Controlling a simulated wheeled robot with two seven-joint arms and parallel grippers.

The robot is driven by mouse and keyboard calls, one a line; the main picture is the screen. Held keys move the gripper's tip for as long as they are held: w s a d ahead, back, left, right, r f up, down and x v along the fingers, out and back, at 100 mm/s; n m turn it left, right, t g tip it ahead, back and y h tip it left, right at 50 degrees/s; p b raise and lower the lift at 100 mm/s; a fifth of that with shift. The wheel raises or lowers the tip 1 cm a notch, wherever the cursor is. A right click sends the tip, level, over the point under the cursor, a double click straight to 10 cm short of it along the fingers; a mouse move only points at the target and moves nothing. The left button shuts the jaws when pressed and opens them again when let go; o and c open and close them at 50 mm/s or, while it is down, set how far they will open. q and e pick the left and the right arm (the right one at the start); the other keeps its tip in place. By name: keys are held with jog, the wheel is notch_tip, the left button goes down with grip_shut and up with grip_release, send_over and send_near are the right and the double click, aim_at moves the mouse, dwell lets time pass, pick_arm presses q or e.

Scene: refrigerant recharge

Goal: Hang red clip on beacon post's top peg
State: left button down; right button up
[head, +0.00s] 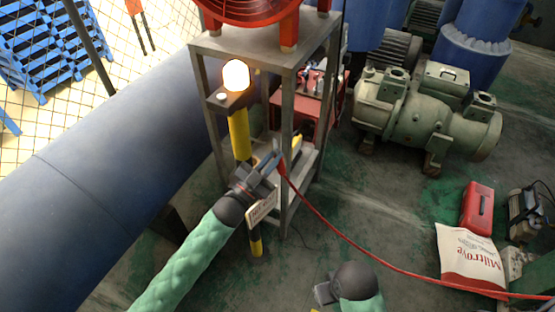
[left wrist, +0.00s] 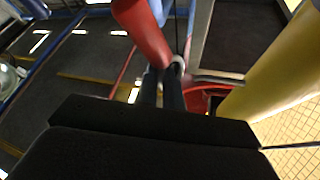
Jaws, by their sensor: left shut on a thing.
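The beacon post (head: 239,137) is yellow and black, with a lit lamp (head: 236,75) on its top. In the left wrist view the yellow post (left wrist: 275,75) stands at the right. My left gripper (head: 273,160) is shut on the red clip (head: 281,166), just right of the post and below its lamp. In the left wrist view the red clip (left wrist: 145,33) points up from between the dark fingers (left wrist: 162,90). The clip and post look apart. I cannot make out the top peg. My right gripper (head: 323,294) is low in the head view; its jaws are unclear.
A red cable (head: 340,232) runs from the clip to the lower right. A sign (head: 262,207) hangs by the left wrist. A large pipe (head: 110,170) lies left. A white bag (head: 468,258) and red box (head: 478,207) are right.

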pick_arm(q)
jog(key=w+a, duration=0.2)
jog(key=a, duration=0.1)
dwell(0.5)
jog(key=shift+w+a, duration=0.1)
jog(key=shift+a, duration=0.15)
jog(key=shift+w+a+r, duration=0.25)
dwell(0.8)
jog(key=shift+w+a+f, duration=0.3)
jog(key=shift+a+f, duration=0.05)
jog(key=shift+a, duration=0.1)
dwell(0.5)
jog(key=shift+a+f, duration=0.2)
